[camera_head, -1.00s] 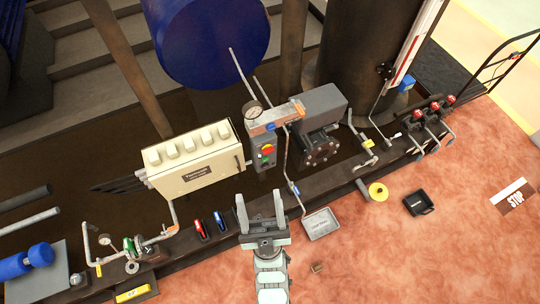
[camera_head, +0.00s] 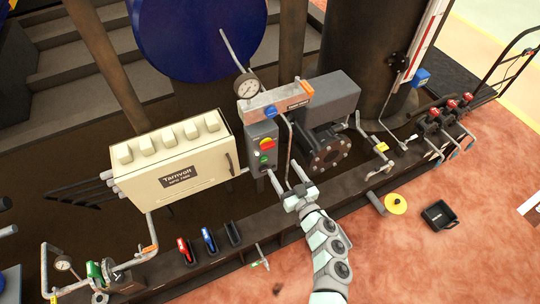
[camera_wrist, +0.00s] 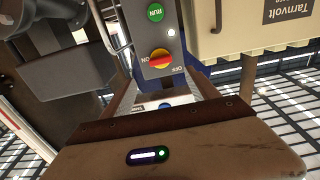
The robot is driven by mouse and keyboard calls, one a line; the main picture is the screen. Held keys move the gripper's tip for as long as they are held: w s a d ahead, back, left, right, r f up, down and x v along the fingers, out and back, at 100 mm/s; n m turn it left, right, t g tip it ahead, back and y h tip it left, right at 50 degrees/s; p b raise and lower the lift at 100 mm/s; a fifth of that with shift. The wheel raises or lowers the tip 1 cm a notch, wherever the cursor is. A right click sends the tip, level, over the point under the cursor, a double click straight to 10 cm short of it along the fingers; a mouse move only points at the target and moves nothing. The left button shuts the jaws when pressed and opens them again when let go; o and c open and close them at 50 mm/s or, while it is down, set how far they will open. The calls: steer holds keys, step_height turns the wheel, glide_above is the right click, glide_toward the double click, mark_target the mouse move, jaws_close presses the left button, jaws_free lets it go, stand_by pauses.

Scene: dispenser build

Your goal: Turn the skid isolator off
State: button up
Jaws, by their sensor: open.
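The skid isolator (camera_head: 267,144) is a red rotary handle on a yellow plate, on the front of a grey control box (camera_head: 259,130). In the wrist view the isolator (camera_wrist: 160,58) shows ahead, with OFF and ON lettering beside it. I cannot tell for sure which mark the handle points at. My gripper (camera_head: 284,172) is open and empty, with its fingers spread below and slightly right of the box, apart from the isolator. A green RUN button (camera_wrist: 155,12) sits on the same panel.
A cream Tarnvolt cabinet (camera_head: 175,165) stands left of the control box. A thin bent pipe (camera_head: 289,140) runs down close to the box's right side. A pump flange (camera_head: 329,153) is further right. Red and blue handled items (camera_head: 208,240) sit on the skid beam.

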mark_target(269, 147)
steer(key=b+x, duration=0.2)
steer(key=x, duration=0.9)
steer(key=shift+s+r, duration=0.1)
steer(key=shift+c, duration=0.2)
steer(key=shift+b, duration=0.3)
steer(key=c, duration=1.3)
